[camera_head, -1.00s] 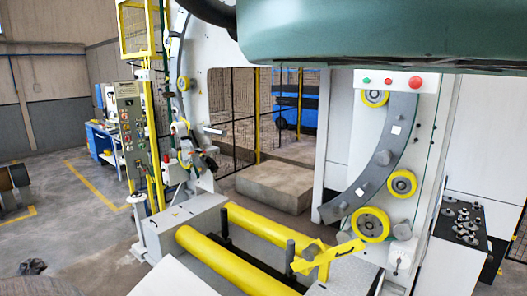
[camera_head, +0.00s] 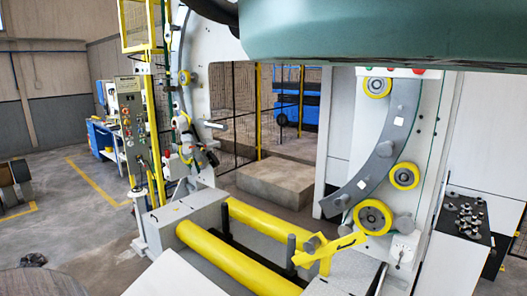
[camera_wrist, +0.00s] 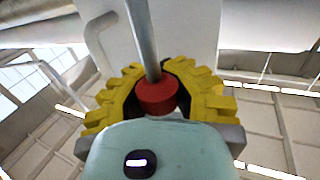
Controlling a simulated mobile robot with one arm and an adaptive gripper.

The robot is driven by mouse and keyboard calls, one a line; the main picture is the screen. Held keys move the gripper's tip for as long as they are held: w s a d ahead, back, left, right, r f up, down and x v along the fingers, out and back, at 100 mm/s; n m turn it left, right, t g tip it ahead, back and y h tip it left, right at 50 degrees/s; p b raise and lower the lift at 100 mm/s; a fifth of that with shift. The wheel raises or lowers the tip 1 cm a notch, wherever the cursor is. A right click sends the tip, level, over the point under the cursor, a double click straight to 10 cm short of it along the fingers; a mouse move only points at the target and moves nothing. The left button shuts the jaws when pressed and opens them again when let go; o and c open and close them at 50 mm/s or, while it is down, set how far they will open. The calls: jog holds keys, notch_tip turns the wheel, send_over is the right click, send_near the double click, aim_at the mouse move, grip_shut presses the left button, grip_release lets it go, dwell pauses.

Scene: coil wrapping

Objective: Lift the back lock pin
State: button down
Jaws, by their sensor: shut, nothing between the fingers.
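In the wrist view, a red collar (camera_wrist: 156,96) sits on a thin grey rod (camera_wrist: 143,40) that runs up toward the top of the picture. It may be the back lock pin, but I cannot tell for sure. My gripper (camera_wrist: 165,70) has yellow ribbed fingers curving in on both sides of the rod and collar, and its fingers are shut. Whether they touch the collar is unclear. The collar's lower edge is hidden behind my pale green gripper body. In the head view my gripper is out of sight.
The white wrapping machine bears a curved grey ring segment (camera_head: 386,150) with yellow wheels (camera_head: 403,175). Yellow rollers (camera_head: 236,262) lie low in front. A control panel (camera_head: 130,112) stands at left. A dark table (camera_head: 466,219) with small metal parts is at right.

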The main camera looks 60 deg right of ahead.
jog(key=shift+w+d+r+t, duration=0.2)
jog(key=shift+w+d+t, duration=0.1)
jog(key=shift+w+d, duration=0.1)
jog(key=c, duration=1.4)
grip_release()
jog(key=o, duration=0.7)
jog(key=shift+s+a, duration=0.1)
jog(key=shift+a, duration=0.05)
notch_tip(320, 180, up, 10)
